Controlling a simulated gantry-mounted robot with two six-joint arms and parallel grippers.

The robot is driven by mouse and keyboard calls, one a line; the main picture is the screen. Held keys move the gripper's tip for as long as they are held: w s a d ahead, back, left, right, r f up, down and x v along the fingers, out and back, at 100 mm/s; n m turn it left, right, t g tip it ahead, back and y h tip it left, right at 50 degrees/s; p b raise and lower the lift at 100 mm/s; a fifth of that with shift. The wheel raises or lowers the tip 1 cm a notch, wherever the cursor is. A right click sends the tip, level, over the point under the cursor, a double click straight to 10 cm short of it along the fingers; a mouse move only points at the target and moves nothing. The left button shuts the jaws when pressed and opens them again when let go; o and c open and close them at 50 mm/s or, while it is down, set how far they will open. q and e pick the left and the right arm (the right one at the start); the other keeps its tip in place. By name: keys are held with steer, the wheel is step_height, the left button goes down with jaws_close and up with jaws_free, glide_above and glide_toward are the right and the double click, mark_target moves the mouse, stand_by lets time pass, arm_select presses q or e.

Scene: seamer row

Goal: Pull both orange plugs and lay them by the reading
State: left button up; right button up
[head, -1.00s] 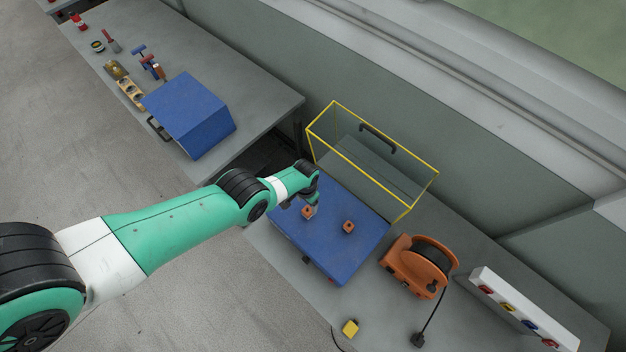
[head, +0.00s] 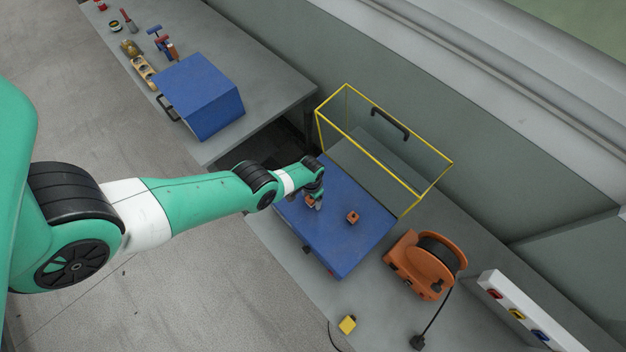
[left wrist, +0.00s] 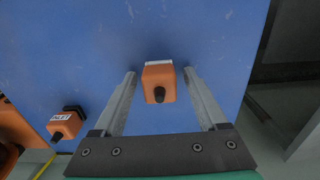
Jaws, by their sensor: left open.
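Two orange plugs stand on the blue panel (head: 340,258). The near plug (head: 309,201) is partly hidden by my left gripper (head: 318,204). The other plug (head: 352,217) stands clear to its right. In the left wrist view, my left gripper (left wrist: 159,74) is open, with one finger on each side of an orange plug (left wrist: 158,82) with a dark knob and a white label edge. Gaps show between plug and fingers. The other plug (left wrist: 66,122), labelled "INLET", is at lower left. My right gripper is not in view. I cannot make out any reading.
A yellow-framed clear guard (head: 384,150) stands behind the panel. An orange cable reel (head: 424,264) is to the right, with a white strip of coloured sockets (head: 518,312) beyond. A yellow block (head: 347,325) lies in front. A blue box (head: 200,97) and tools are on the left bench.

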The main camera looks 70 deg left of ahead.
arm_select(q)
steer(key=shift+c, duration=0.2)
stand_by(0.7)
jaws_close()
stand_by(0.4)
